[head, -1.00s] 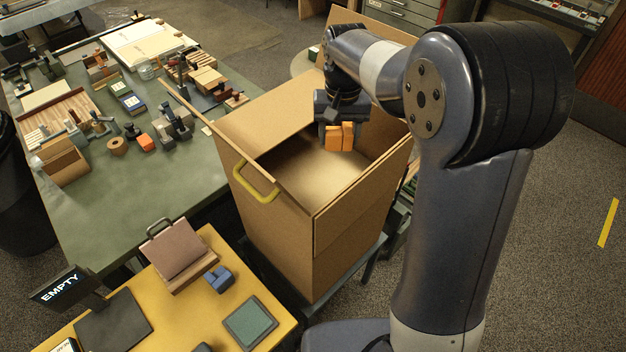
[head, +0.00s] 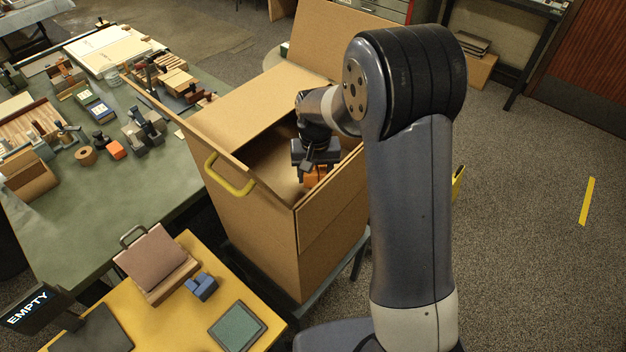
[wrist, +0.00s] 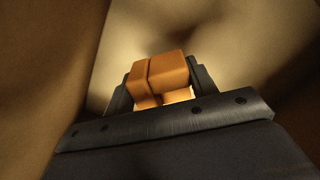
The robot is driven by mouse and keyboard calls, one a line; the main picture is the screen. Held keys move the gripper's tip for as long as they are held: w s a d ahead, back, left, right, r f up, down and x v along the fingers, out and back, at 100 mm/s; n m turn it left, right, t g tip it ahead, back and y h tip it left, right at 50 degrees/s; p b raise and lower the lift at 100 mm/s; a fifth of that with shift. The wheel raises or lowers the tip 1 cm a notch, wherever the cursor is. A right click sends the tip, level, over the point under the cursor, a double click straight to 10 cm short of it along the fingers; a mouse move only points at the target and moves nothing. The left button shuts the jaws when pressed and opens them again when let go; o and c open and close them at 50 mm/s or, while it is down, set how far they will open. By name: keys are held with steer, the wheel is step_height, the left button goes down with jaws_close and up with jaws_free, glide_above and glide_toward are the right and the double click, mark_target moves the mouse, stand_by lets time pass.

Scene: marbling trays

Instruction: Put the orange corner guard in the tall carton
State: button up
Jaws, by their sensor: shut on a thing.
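The tall carton (head: 250,232) stands open with its flaps spread, and a yellow handle (head: 229,176) is on its near side. My gripper (head: 316,176) reaches down inside the carton's mouth, near its right wall. It is shut on the orange corner guard (head: 315,181), which is mostly hidden by the gripper and the carton wall in the head view. In the wrist view the corner guard (wrist: 158,72) sits between both fingers of my gripper (wrist: 160,85). Carton walls surround it there, and a lit patch lies beneath it.
A green table (head: 110,215) at left holds many tools and blocks, including another orange block (head: 115,149). Open floor lies at right.

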mark_target(315, 183)
steer(key=shift+f+p, duration=0.3)
steer(key=shift+f, duration=1.6)
steer(key=shift+f, duration=0.2)
steer(key=o, duration=1.1)
steer(key=shift+r, duration=0.1)
steer(key=shift+c, duration=0.2)
steer(key=shift+r, duration=0.1)
step_height(315, 183, up, 12)
steer(key=shift+r+b, duration=0.1)
steer(key=shift+b, duration=0.95)
